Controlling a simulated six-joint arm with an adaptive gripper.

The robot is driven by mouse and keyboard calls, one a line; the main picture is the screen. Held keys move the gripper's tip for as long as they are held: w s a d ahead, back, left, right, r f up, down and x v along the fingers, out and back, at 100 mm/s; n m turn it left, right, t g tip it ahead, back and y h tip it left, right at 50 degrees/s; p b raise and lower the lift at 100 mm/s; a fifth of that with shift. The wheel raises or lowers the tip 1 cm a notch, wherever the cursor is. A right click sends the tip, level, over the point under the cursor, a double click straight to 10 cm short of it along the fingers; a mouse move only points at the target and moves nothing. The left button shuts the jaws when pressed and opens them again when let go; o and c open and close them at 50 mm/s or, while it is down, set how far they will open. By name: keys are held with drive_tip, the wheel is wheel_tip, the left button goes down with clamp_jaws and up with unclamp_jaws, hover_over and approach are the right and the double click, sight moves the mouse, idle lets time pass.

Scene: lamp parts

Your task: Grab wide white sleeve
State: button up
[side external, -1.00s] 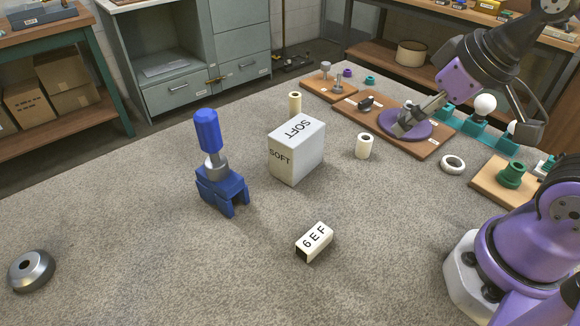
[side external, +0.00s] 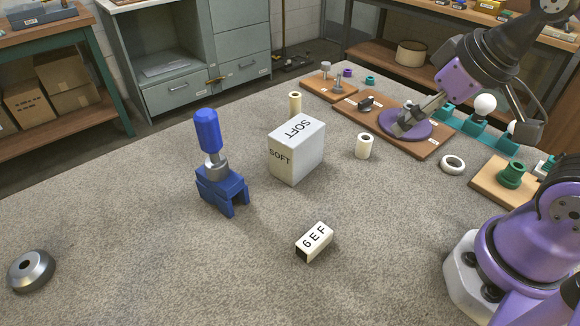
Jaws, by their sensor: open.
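A short, wide, cream-white sleeve (side external: 364,146) stands upright on the grey mat, right of the white SOFT block. A taller, narrower cream sleeve (side external: 295,103) stands behind that block. A flat white ring (side external: 453,165) lies farther right. My gripper (side external: 475,120) is at the upper right, open, with its fingers spread over the area of the purple disc and the green holders. It is apart from the wide sleeve, up and to its right. I see nothing held between its fingers. The overlap with parts behind hides exact fingertip heights.
The SOFT block (side external: 297,152) stands left of the sleeve, close by. A wooden board (side external: 362,113) carries the purple disc (side external: 419,134). The front middle is mostly clear.

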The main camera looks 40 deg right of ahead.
drive_tip(key=n+g+y, duration=0.2)
drive_tip(key=n, duration=0.4)
approach(367, 138)
drive_tip(key=x, duration=1)
drive_tip(key=shift+w+f, duration=0.15)
drive_tip(key=shift+f, duration=0.15)
drive_tip(key=c, duration=1.2)
